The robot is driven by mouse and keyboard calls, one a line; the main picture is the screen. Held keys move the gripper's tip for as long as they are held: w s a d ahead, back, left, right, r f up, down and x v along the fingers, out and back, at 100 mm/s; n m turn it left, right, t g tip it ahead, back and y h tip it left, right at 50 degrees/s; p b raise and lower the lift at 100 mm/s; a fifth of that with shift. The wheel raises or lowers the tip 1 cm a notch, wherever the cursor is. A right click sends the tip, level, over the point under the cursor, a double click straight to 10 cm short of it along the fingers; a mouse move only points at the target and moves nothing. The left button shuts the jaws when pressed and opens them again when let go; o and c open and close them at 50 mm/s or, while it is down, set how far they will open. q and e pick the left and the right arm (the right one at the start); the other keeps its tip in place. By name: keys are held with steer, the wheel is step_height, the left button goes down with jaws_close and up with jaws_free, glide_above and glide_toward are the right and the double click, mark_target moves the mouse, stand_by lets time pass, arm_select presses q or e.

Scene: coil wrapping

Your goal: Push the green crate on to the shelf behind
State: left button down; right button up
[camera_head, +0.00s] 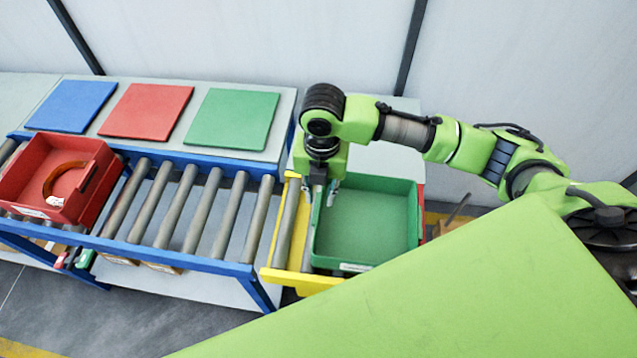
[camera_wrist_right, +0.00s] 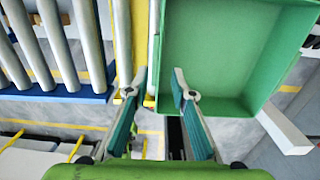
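The green crate (camera_head: 368,222) stands empty and upright on a yellow-framed roller section (camera_head: 285,228) at the right end of the conveyor. My right gripper (camera_head: 326,192) points down at the crate's left wall. In the right wrist view the green crate (camera_wrist_right: 215,55) fills the upper right, and the right gripper's (camera_wrist_right: 157,92) fingers are apart. One finger is over the crate's inside, the other over the yellow frame, with the left wall between them. I cannot tell whether they touch it. A pale grey shelf surface (camera_head: 378,160) lies behind the crate, partly hidden by my arm. My left gripper is not in view.
A red crate (camera_head: 90,192) holding a brown ring-shaped coil (camera_head: 60,180) stands on the conveyor rollers (camera_head: 175,208) at left. Blue (camera_head: 72,105), red (camera_head: 148,110) and green (camera_head: 233,118) panels lie on the grey shelf behind the conveyor. A wall rises behind.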

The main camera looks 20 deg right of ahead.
mark_target(318, 216)
step_height(318, 216, down, 11)
steer(key=shift+w+a+p, duration=0.1)
steer(key=shift+p, duration=0.55)
jaws_close()
